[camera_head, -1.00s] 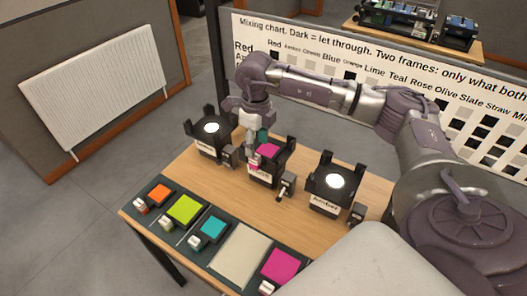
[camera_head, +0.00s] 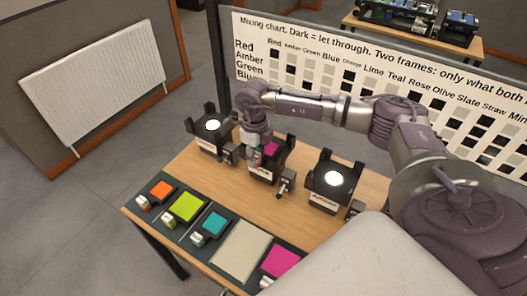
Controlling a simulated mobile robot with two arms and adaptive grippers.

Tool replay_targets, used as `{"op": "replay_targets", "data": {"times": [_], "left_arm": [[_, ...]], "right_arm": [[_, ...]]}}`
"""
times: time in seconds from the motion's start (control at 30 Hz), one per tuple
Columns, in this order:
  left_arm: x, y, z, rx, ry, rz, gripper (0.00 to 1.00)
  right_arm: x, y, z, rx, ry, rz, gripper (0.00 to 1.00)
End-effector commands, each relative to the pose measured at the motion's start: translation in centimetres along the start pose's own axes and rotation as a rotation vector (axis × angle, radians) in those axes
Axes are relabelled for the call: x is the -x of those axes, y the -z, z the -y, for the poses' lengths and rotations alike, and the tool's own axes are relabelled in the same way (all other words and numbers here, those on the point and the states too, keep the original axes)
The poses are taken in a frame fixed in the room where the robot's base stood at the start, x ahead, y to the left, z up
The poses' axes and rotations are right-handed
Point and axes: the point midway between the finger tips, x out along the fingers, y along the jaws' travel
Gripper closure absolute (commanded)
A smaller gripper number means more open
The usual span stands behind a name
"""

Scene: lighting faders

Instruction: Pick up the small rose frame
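A magenta, rose-coloured piece (camera_head: 272,148) shows in the top of the middle black lamp holder (camera_head: 285,165), partly hidden by my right gripper. A second, larger-looking magenta frame (camera_head: 281,261) lies at the right end of the dark tray, its lower part cut off by my body. My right gripper (camera_head: 257,158) points down at the left side of the middle holder, next to the magenta piece. Its fingertips are small and overlap the holder, so I cannot tell whether they are open or touching the piece. My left gripper is out of view.
Lit lamp holders stand left (camera_head: 211,140) and right (camera_head: 332,183) of the middle one. The tray also holds orange (camera_head: 162,188), lime (camera_head: 187,207) and teal (camera_head: 215,224) frames and a bare beige patch (camera_head: 241,250). The wooden table (camera_head: 219,188) is clear between tray and holders.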

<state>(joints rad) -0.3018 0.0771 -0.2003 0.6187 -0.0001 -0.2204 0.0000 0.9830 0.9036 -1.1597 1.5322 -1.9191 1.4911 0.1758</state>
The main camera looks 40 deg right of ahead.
Motion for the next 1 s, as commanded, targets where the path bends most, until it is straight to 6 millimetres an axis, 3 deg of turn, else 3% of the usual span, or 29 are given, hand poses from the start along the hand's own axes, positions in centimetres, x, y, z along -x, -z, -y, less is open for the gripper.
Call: {"op": "replay_targets", "data": {"times": [0.03,0.17,0.63,0.87,1.0], "left_arm": [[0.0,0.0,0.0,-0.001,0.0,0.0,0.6],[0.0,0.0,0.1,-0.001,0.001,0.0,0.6],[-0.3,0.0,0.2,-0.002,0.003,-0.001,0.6],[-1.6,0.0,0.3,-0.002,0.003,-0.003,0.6],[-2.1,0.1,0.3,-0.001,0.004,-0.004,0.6]], "right_arm": [[0.0,0.0,0.0,0.0,0.0,0.0,0.79],[0.0,0.0,0.0,0.0,0.0,0.0,1.0],[0.8,-0.1,0.1,-0.001,0.001,0.003,1.0],[4.2,-0.2,0.0,0.001,0.002,0.007,1.0],[5.6,2.3,-1.9,0.005,0.002,0.002,1.0]]}}
